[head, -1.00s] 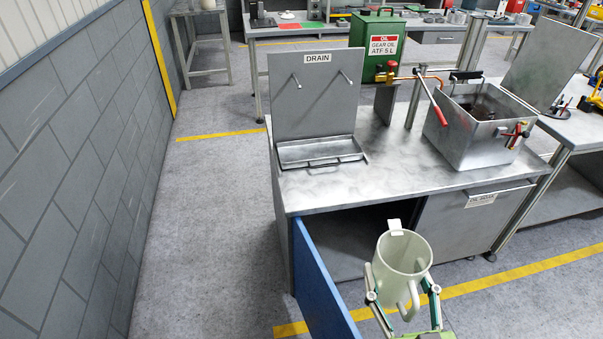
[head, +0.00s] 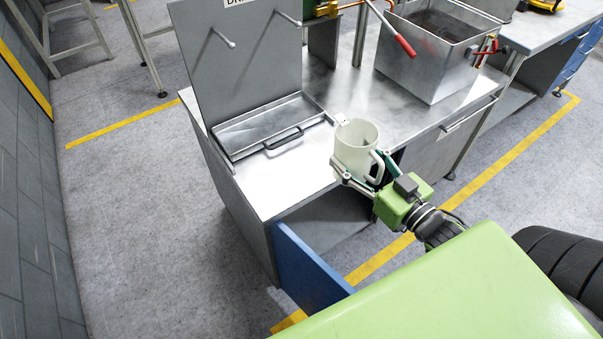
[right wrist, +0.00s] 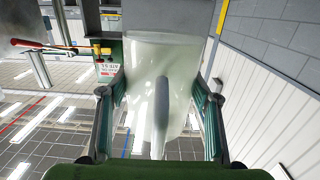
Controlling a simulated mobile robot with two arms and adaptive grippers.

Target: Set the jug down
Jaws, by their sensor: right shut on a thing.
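The off-white jug (head: 352,150) is upright in the head view, at the front edge of the metal bench (head: 290,185). I cannot tell whether its base touches the bench top. My right gripper (head: 362,172) is shut around the jug's lower body, with the jug's handle facing the gripper. In the right wrist view the jug (right wrist: 145,75) fills the middle, between the two fingers of my right gripper (right wrist: 158,105), and its handle is in front. My left gripper is not in view.
A metal tank (head: 430,65) and a red-handled lever (head: 400,38) stand behind to the right. The blue cupboard door (head: 310,270) hangs open below. Bare bench top lies around the jug.

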